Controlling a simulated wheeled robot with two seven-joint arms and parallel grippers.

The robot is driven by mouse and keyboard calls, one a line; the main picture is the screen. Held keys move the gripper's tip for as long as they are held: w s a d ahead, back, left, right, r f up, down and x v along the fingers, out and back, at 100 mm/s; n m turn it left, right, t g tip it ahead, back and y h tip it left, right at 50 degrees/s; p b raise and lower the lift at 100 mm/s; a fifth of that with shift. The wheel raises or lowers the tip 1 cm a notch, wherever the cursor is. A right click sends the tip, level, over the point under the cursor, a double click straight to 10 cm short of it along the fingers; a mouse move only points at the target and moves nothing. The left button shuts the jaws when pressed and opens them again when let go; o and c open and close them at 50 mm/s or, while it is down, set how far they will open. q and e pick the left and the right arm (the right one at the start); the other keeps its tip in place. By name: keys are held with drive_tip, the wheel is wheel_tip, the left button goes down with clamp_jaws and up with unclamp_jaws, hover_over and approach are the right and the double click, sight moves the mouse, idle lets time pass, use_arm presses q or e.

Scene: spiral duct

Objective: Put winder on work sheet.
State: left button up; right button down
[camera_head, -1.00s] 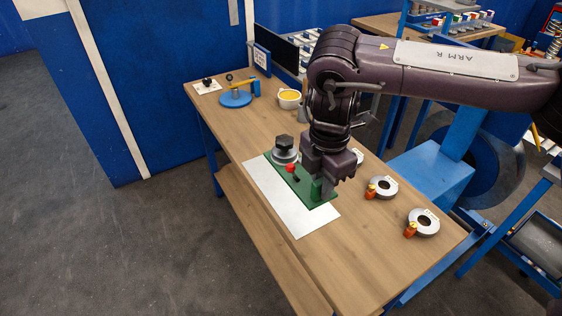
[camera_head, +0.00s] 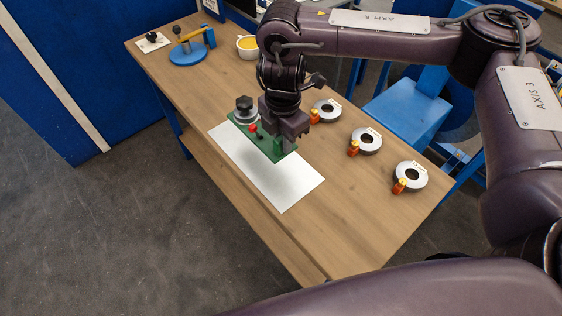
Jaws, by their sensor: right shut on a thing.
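The winder is a green-based device (camera_head: 240,119) with a grey drum, a black knob on top and a red knob. It is over the far part and right long edge of the pale work sheet (camera_head: 268,178), which lies on the wooden table. Whether its base touches the sheet or hangs just above it, I cannot tell. The near part of the sheet is bare. My left gripper is not in view.
Several grey rings with orange-yellow clips, including one nearest (camera_head: 411,176), lie along the table's right side. A blue round stand (camera_head: 188,53), a bowl with yellow contents (camera_head: 248,46) and a small white plate with a black knob (camera_head: 152,41) stand at the far end. The near table end is clear.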

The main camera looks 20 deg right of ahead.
wheel_tip(320, 180, down, 6)
drive_tip(key=shift+w+f+b, duration=0.1)
drive_tip(key=shift+b, duration=0.2)
wheel_tip(320, 180, down, 4)
drive_tip(key=shift+r+b, duration=0.2)
drive_tip(key=shift+b, duration=0.2)
drive_tip(key=shift+f, duration=0.2)
drive_tip(key=c, duration=1.3)
unclamp_jaws()
drive_tip(key=shift+f, duration=0.1)
